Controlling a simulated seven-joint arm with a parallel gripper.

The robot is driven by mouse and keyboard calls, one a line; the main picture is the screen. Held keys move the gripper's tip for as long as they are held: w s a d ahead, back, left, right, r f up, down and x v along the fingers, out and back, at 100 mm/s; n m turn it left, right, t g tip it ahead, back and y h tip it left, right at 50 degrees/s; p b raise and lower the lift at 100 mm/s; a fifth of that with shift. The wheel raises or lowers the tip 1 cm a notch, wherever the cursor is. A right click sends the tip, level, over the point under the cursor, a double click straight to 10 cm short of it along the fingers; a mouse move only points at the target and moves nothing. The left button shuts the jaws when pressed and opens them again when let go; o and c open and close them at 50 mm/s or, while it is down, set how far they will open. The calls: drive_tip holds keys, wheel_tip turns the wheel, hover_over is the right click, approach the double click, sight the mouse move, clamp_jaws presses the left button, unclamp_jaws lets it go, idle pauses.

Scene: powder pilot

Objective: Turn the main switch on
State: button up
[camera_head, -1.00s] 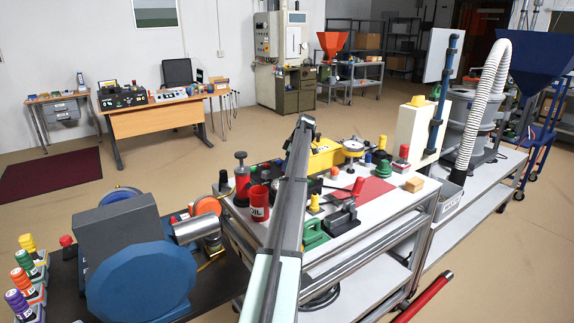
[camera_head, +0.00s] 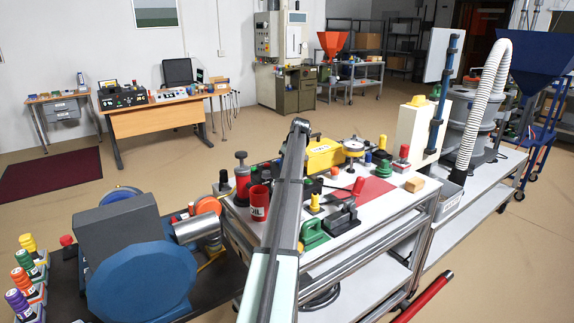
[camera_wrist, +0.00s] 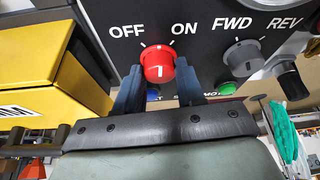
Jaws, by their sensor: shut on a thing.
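The main switch is a red round knob (camera_wrist: 158,64) on a dark panel (camera_wrist: 205,18), in the wrist view. OFF is printed at its upper left and ON at its upper right. A short white mark shows low on the knob's face; which label it points to is hard to tell. My gripper (camera_wrist: 159,72) has its two dark blue fingers on either side of the knob, shut on it. In the head view my arm reaches away over the white bench, and neither the gripper nor the switch can be made out.
In the wrist view a grey FWD/REV knob (camera_wrist: 243,56) sits right of the switch. A blue button (camera_wrist: 153,95) and a green button (camera_wrist: 227,88) lie below. A yellow box (camera_wrist: 52,60) stands close on the left. In the head view, the white bench (camera_head: 395,203) is crowded.

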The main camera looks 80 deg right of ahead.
drive_tip(key=m+g, duration=0.1)
drive_tip(key=m, duration=0.2)
drive_tip(key=m+h, duration=0.1)
drive_tip(key=m, duration=0.2)
drive_tip(key=shift+w+a+g, duration=0.1)
drive_tip(key=shift+g, duration=0.3)
drive_tip(key=shift+m, duration=0.3)
drive_tip(key=o, duration=1)
drive_tip(key=shift+h, duration=0.3)
drive_tip(key=v, duration=1.3)
drive_tip(key=shift+w+r, duration=0.1)
drive_tip(key=shift+r, duration=0.35)
